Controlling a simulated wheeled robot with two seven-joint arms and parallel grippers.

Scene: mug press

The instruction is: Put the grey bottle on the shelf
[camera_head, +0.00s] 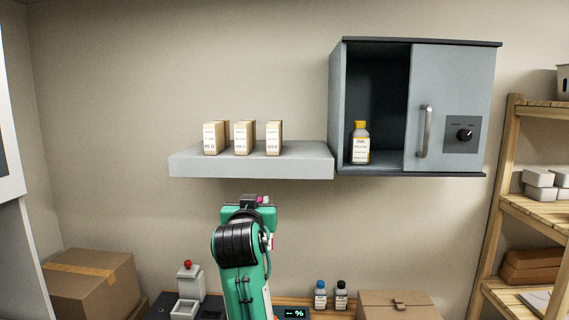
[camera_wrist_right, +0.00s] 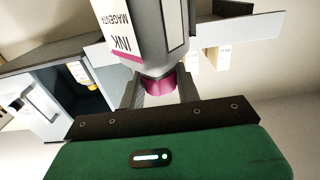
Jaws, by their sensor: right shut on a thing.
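My right gripper (camera_wrist_right: 160,92) is shut on a grey bottle (camera_wrist_right: 150,30) with a magenta cap and a white label reading INK MAGENTA. In the head view my right arm hides most of this bottle; a bit of magenta shows by the right gripper (camera_head: 255,203), below the front of the shelf. The light grey wall shelf (camera_head: 250,166) carries several cream boxes (camera_head: 243,138) towards its left and middle. Its right end is bare. The shelf also shows in the right wrist view (camera_wrist_right: 255,28). My left gripper is not in view.
A grey cabinet (camera_head: 455,85) adjoins the shelf's right end; its left part is open, with a yellow-capped bottle (camera_head: 360,145) inside. Below stand a blue-capped bottle (camera_head: 320,296), a black-capped bottle (camera_head: 341,297) and a cardboard box (camera_head: 398,305). A wooden rack (camera_head: 535,210) is at right.

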